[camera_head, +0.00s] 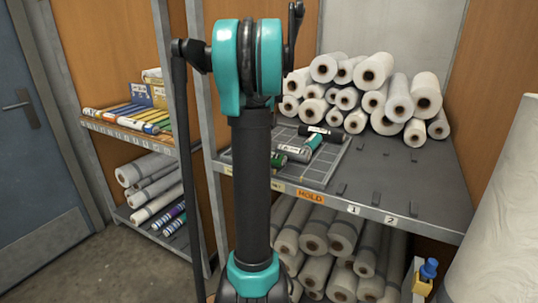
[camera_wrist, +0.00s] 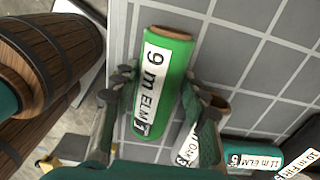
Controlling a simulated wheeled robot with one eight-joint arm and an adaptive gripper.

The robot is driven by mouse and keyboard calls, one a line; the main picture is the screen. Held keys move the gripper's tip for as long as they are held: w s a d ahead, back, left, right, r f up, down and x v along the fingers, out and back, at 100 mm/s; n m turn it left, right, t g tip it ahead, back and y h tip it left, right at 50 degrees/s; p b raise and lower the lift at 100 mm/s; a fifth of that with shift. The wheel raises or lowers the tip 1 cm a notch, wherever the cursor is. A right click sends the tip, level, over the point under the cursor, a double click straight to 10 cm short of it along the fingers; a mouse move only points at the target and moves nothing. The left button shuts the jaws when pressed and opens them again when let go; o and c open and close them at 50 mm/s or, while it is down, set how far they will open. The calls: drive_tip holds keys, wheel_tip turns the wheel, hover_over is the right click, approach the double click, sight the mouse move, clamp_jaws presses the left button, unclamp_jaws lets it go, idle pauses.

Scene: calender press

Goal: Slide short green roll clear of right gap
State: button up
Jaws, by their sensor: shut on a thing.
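The short green roll (camera_wrist: 165,65), labelled "9 m ELM", lies on a grey gridded surface (camera_wrist: 225,40) in the wrist view. My gripper (camera_wrist: 157,88) is shut on it, with one finger on each long side. In the head view part of the green roll (camera_head: 278,159) shows beside my arm, on the gridded mat (camera_head: 322,170); my arm hides the gripper there. Another roll (camera_wrist: 217,103) with a brown core end and a white label lies close to the right finger, partly hidden by it.
A teal roll (camera_wrist: 250,158) and a dark labelled roll (camera_wrist: 303,165) lie at lower right in the wrist view. Brown banded cylinders (camera_wrist: 60,45) are beyond the left edge. White rolls (camera_head: 375,70) are piled behind the mat. The shelf right of the mat (camera_head: 420,180) is mostly clear, with small dark blocks.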

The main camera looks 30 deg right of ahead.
drive_tip(key=shift+w+a, duration=0.2)
drive_tip(key=shift+w, duration=0.2)
drive_tip(key=o, duration=1.3)
